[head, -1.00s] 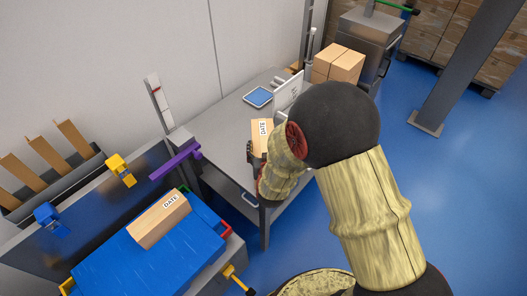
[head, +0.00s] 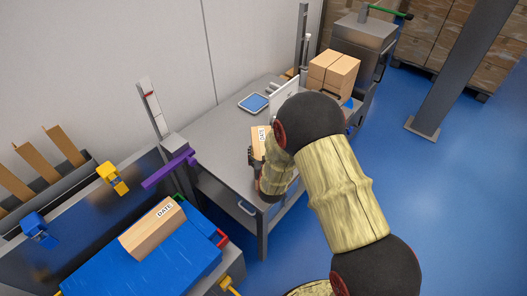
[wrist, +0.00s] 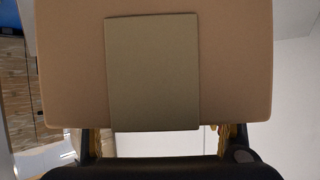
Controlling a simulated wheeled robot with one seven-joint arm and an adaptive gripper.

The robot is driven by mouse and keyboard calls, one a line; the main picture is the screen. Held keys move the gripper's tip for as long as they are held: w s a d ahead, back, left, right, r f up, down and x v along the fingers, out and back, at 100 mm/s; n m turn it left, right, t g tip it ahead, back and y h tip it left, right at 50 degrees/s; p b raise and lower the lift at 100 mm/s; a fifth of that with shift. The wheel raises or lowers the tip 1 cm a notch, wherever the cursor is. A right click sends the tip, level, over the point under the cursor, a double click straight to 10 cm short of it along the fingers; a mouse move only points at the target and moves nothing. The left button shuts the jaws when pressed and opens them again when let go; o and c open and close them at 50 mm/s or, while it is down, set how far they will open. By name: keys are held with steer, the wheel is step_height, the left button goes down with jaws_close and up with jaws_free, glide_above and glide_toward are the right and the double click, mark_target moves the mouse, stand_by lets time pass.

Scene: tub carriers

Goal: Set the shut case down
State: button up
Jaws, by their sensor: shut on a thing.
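The shut case is a tan cardboard box (head: 256,141) with a white DATE label, at the front part of the grey table (head: 217,137). My gripper (head: 257,163) is shut on it. In the wrist view the box (wrist: 70,60) fills most of the picture, with a darker flat panel on its face, and my gripper's fingers (wrist: 160,146) show at its lower edge. Whether the box touches the tabletop is hidden. My arm covers part of the table to its right.
A second DATE box (head: 148,232) lies on a blue surface (head: 95,272) at lower left. The tabletop left of the held box is clear.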

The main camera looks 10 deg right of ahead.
steer(key=shift+w+f, duration=0.15)
steer(key=shift+f, duration=0.3)
steer(key=shift+f+b, duration=0.2)
steer(key=shift+b, duration=0.1)
steer(key=o, duration=2.1)
steer(key=shift+s+f, duration=0.1)
steer(key=shift+s, duration=0.1)
